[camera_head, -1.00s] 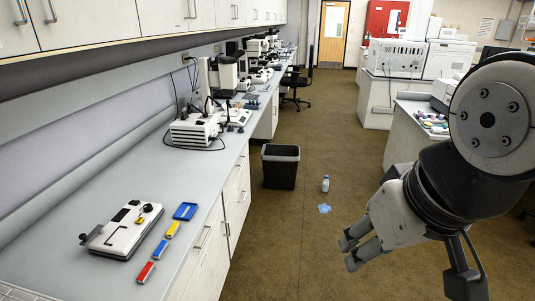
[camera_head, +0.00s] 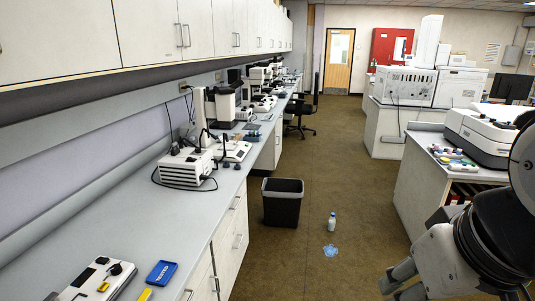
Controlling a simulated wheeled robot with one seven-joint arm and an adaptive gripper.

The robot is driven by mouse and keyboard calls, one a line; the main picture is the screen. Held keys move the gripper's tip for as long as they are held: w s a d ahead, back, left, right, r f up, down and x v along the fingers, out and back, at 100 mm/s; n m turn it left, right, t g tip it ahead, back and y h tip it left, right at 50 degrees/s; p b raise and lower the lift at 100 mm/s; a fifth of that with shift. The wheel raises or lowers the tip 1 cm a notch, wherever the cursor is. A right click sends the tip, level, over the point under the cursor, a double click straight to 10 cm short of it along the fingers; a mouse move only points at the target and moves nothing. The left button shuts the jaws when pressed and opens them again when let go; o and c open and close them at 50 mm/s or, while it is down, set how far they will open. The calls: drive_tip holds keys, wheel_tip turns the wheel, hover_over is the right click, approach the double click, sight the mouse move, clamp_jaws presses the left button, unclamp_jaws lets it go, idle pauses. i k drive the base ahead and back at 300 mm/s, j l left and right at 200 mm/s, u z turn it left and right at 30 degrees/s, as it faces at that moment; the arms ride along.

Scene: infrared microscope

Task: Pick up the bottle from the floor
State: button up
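A small white bottle (camera_head: 332,222) with a blue cap or label stands upright on the brown floor, right of the black bin. My gripper (camera_head: 397,281) is at the lower right, nearer to me than the bottle and well apart from it. Its grey fingers reach to the left with a gap showing between them, and no object shows in them. The lower part of the gripper is cut off by the bottom edge of the view.
A blue patch (camera_head: 331,250) lies on the floor in front of the bottle. A black bin (camera_head: 283,203) stands by the left counter (camera_head: 122,222). A cabinet bench (camera_head: 420,192) stands on the right. The floor (camera_head: 349,149) between the benches is open.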

sight(331, 223)
drive_tip(key=i+l+z, duration=0.15)
drive_tip(key=i, duration=0.4)
drive_tip(key=i+z, duration=0.15)
drive_tip(key=i, duration=0.4)
drive_tip(key=i+z, duration=0.1)
drive_tip(key=i, duration=0.45)
drive_tip(key=i+z, duration=0.15)
drive_tip(key=i, duration=0.45)
drive_tip(key=i+j+z, duration=0.15)
drive_tip(key=i, duration=0.4)
drive_tip(key=i+j+z, duration=0.15)
drive_tip(key=i, duration=0.4)
drive_tip(key=i+j+z, duration=0.15)
drive_tip(key=i, duration=0.35)
drive_tip(key=j, duration=0.1)
